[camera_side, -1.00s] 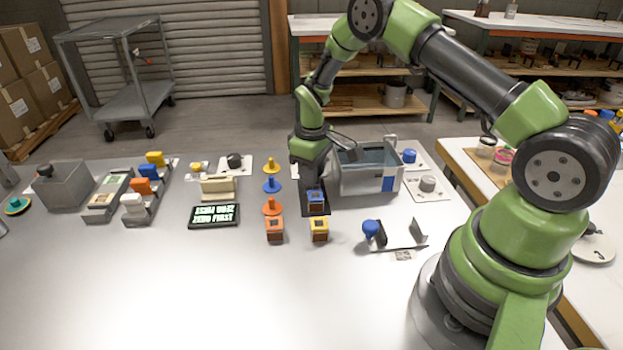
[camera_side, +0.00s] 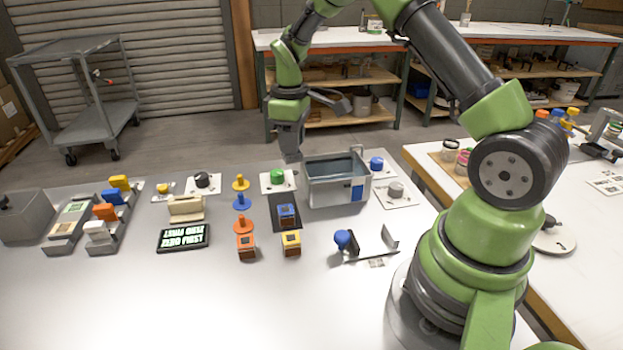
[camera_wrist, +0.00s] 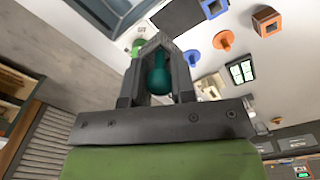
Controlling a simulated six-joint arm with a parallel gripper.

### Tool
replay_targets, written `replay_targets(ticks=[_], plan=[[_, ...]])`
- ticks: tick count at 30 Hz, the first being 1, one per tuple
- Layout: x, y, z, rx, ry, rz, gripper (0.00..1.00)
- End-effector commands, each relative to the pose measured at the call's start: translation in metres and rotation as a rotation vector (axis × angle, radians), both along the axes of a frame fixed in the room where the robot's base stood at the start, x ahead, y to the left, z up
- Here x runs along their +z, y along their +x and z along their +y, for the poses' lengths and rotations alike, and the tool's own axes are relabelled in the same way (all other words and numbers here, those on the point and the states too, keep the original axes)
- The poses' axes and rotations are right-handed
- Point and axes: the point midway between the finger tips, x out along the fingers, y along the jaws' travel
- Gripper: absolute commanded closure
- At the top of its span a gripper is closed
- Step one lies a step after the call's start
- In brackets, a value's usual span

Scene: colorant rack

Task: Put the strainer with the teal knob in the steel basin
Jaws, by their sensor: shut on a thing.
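My gripper (camera_side: 291,157) hangs above the back of the table, just left of the steel basin (camera_side: 324,193) and outside it. In the wrist view my gripper (camera_wrist: 160,46) is shut on the teal knob (camera_wrist: 158,76) of the strainer. The rest of the strainer is hidden, and I cannot make it out below the fingers in the side view. The basin is an open, box-shaped tub with a blue patch on its front. Its inside is only partly visible.
A green button (camera_side: 277,176) sits below my gripper. A blue block (camera_side: 286,215) on a dark mat stands left of the basin's front. Yellow (camera_side: 240,183), blue (camera_side: 242,201) and orange pegs stand farther left. A blue-knobbed bracket (camera_side: 345,240) is in front.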

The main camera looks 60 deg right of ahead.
Motion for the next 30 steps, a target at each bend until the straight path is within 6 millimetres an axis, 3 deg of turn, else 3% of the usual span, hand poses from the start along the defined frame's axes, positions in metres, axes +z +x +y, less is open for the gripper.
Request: replay_targets(ticks=[3,9,16,30], plan=[[0.003,-0.017,-0.025,0.108,0.002,0.002,1.00],[0.001,-0.036,-0.046,0.245,0.004,0.001,1.00],[-0.040,-0.039,-0.048,0.271,0.006,0.005,1.00],[-0.095,-0.038,-0.048,0.270,0.003,0.001,1.00]])
